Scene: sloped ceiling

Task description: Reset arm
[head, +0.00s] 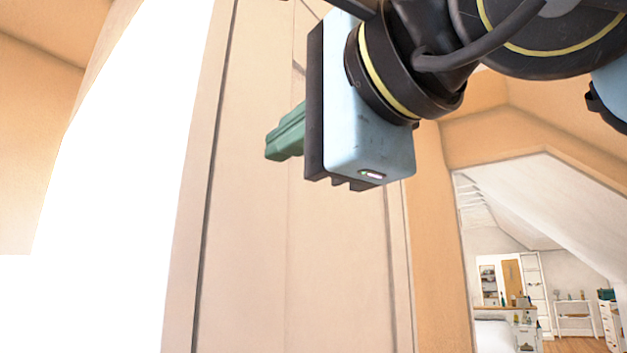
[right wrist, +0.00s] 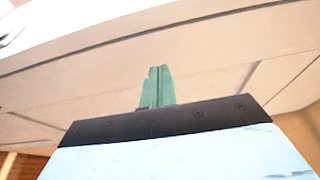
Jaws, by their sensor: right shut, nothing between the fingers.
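My right gripper (head: 284,136) is in the upper middle of the head view, with its green fingers pointing left. The fingers are together with nothing between them. In the right wrist view its green fingers (right wrist: 158,88) stand side by side, closed, in front of a pale panelled surface. My right arm bends in from the top right of the head view. My left gripper is in neither view.
A tall pale panel (head: 250,250), like a door or cabinet front, stands behind the gripper. Any gap to it is hard to judge. An orange wall (head: 437,230) borders it. At the lower right, an attic room with white shelves (head: 532,275) lies far off.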

